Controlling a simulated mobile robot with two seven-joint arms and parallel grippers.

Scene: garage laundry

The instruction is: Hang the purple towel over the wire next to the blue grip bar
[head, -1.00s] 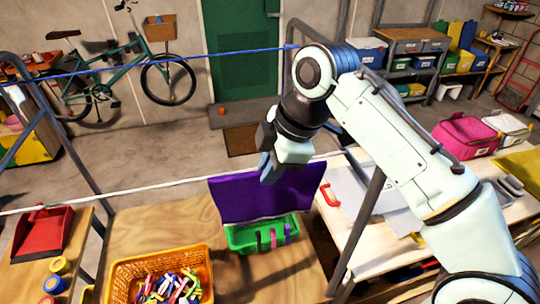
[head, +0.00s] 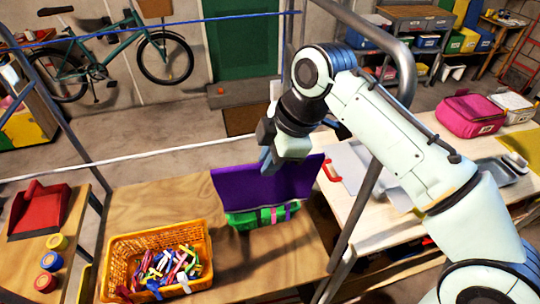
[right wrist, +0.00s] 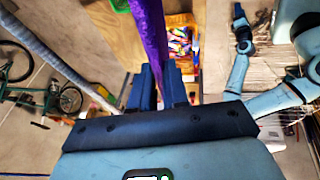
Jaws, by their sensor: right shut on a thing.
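My right gripper (head: 268,160) is shut on the purple towel (head: 262,187), which hangs spread below it in the head view. In the right wrist view the towel (right wrist: 150,35) is a narrow purple strip at my blue fingers (right wrist: 158,85). The white wire (head: 120,161) runs across the head view and passes out of sight behind my gripper. The towel hangs lower in the picture than the wire; I see no fold over it. A blue line (head: 150,30) runs higher up. I cannot make out a blue grip bar for sure. My left gripper (right wrist: 242,30) is small and dark in the right wrist view.
An orange basket (head: 120,262) of coloured pegs is on the wooden table (head: 150,205). A grey metal post (head: 362,205) stands right of the towel. A red dustpan (head: 38,210) lies left.

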